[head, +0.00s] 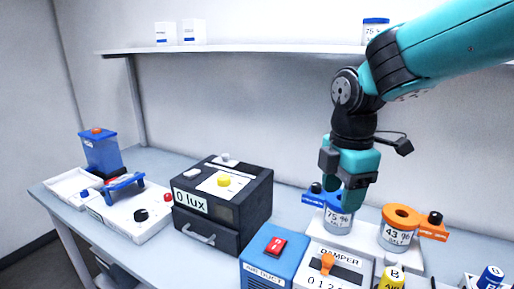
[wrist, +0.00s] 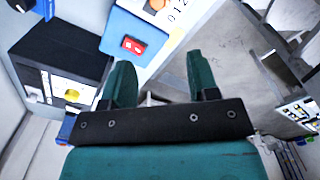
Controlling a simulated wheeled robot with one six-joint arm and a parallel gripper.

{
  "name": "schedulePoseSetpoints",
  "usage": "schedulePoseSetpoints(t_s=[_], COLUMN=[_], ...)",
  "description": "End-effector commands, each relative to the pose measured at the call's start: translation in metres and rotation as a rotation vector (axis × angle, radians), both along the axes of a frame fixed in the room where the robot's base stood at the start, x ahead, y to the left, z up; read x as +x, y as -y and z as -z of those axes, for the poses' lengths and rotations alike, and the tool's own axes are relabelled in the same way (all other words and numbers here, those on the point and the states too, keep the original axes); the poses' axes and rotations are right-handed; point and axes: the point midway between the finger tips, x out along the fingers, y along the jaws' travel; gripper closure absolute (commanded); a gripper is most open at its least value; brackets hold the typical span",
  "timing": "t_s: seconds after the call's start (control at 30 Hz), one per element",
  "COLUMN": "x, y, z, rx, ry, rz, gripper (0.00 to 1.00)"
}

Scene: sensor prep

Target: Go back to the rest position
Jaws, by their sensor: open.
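My gripper (head: 343,190) points down over the bench, its fingers in front of or just above the blue-topped jar (head: 338,220) labelled 75 %. The fingers partly hide the jar's top; whether they touch it I cannot tell. In the wrist view, my gripper (wrist: 160,75) has its two teal fingers apart with nothing seen between them. My teal arm comes in from the upper right.
An orange-topped jar (head: 398,232) marked 43 % stands close right. Left are the blue air duct box (head: 266,255), the black lux box (head: 222,205) and a white tray (head: 71,184). The damper panel (head: 334,268) is in front. A shelf (head: 235,48) runs behind.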

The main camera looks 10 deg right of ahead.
Motion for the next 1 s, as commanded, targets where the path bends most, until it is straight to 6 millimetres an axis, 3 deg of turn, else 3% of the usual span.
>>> schedulePoseSetpoints(t_s=[0.17, 0.4, 0.5, 0.7, 1.0], x=[-0.042, -0.124, -0.149, -0.17, -0.17], y=[-0.015, -0.044, -0.052, -0.06, -0.06], z=[-0.002, 0.002, 0.004, 0.005, 0.005], rx=[0.084, 0.249, 0.291, 0.321, 0.321], ry=[0.004, -0.091, -0.146, -0.203, -0.205], rz=[0.26, 0.763, 0.915, 1.051, 1.058], gripper=[0.45, 0.45, 0.45, 0.45, 0.45])
